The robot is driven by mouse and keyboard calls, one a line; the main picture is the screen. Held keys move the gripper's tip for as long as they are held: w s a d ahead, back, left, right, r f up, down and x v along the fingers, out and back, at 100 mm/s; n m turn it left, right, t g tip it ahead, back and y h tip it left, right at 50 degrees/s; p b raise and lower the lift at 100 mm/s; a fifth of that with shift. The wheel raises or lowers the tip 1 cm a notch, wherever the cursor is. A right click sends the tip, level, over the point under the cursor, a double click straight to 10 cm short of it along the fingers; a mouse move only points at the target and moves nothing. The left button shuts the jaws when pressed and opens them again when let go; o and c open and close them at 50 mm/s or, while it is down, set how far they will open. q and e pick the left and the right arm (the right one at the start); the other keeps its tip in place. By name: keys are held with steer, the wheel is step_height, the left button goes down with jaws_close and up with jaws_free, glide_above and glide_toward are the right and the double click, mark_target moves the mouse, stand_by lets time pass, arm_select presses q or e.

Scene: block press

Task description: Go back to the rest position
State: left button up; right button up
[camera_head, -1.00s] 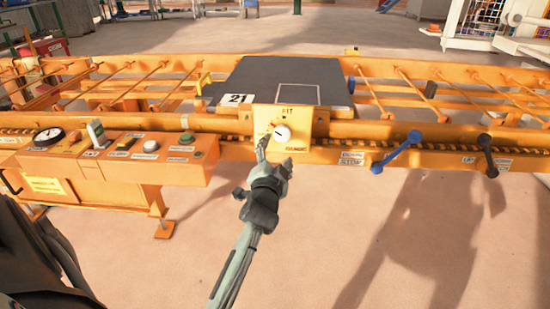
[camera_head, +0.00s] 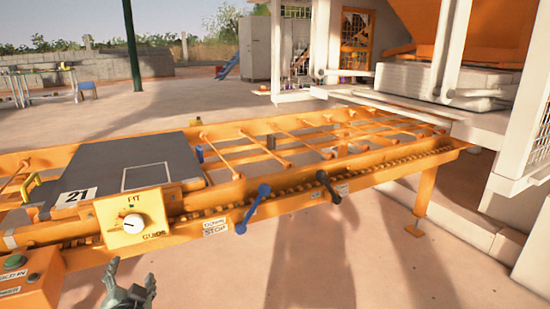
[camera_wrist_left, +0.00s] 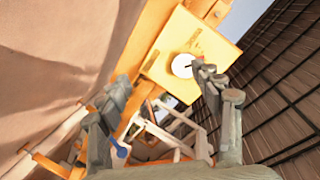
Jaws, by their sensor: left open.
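My left gripper (camera_head: 131,277) is at the lower left of the head view, in front of and below the yellow dial panel (camera_head: 115,237). Its fingers are spread and nothing is between them. The white round dial (camera_head: 133,223) on the panel is clear of the fingers. The left wrist view shows the open fingers of the left gripper (camera_wrist_left: 160,80), with the panel (camera_wrist_left: 205,45) and the white dial (camera_wrist_left: 183,66) beyond them. Most of my left arm is cut off by the bottom edge of the head view. My right gripper is not in view.
An orange roller conveyor (camera_head: 345,165) carries a dark plate (camera_head: 125,165) marked 21. A blue lever (camera_head: 252,210) and a black lever (camera_head: 328,188) stick out from its front rail. A white machine (camera_head: 450,85) stands at the right. The floor in front is clear.

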arm_select(q)
steer(key=s+d+f+n+g+h+p, duration=0.1)
steer(key=s+d+f+g, duration=0.4)
steer(key=s+f, duration=0.6)
steer(key=s+d+f+n+g+h, duration=0.1)
steer(key=s+d+f+g+h, duration=0.3)
steer(key=s+f, duration=0.7)
steer(key=s+d+g, duration=0.1)
steer(key=s, duration=0.1)
steer(key=shift+s+g+h+p, duration=0.3)
steer(key=shift+s+g+p, duration=0.05)
steer(key=shift+s+g, duration=0.05)
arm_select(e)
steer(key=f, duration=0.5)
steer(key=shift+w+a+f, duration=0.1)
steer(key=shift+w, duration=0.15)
arm_select(q)
steer(key=shift+w, duration=0.1)
